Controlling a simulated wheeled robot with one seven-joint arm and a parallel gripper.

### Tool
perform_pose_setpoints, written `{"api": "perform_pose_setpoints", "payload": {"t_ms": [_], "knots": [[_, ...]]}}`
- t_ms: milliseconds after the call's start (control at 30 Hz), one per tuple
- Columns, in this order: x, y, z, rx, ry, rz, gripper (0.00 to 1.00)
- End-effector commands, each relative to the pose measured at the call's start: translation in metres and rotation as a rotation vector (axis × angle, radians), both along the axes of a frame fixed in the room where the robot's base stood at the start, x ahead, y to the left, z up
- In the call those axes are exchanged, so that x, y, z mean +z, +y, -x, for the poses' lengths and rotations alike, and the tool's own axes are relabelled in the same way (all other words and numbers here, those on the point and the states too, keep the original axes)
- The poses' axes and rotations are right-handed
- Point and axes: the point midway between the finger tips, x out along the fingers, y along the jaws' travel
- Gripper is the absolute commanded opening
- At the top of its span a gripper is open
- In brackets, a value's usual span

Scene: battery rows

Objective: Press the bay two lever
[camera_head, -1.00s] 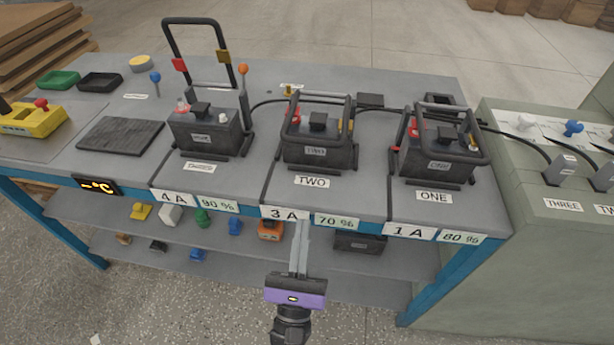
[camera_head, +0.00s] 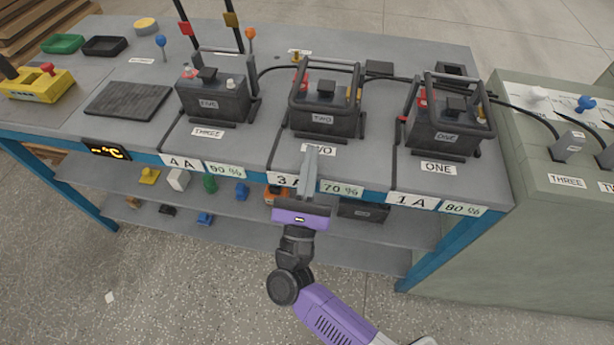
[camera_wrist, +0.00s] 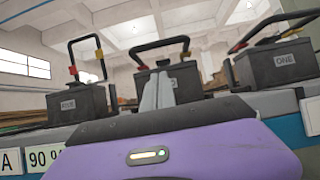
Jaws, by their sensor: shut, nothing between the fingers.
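Bay two's battery (camera_head: 322,118) is a black box under a closed black hoop, with red at its left and yellow at its right. It stands behind the TWO label (camera_head: 318,150); I cannot pick out a separate lever there for sure. In the wrist view the middle battery (camera_wrist: 186,74) stands behind my fingers, its face partly hidden. My gripper (camera_head: 310,152) is shut and empty, its fingertips over the bench's front edge, covering part of the TWO label. It also shows in the wrist view (camera_wrist: 158,80), fingers together. They look short of the battery.
Bay three's battery (camera_head: 210,101) has its hoop raised, with an orange-knobbed stick (camera_head: 250,36) beside it. Bay one's battery (camera_head: 446,124) has its hoop down. A green cabinet (camera_head: 530,220) with grey cabled blocks stands right. A lower shelf (camera_head: 330,235) holds small coloured items.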

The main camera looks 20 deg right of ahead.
Motion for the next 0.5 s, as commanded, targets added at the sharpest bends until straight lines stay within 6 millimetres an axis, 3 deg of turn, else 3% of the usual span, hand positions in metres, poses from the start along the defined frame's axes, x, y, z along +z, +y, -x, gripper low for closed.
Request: {"api": "perform_pose_setpoints", "payload": {"t_ms": [133,300,500], "knots": [[0.019,-0.015,-0.019,-0.003,-0.002,-0.001,0.0],[0.043,-0.015,-0.021,0.0,-0.001,0.001,0.0],[0.052,-0.017,-0.023,0.0,0.0,0.0,0.0]]}}
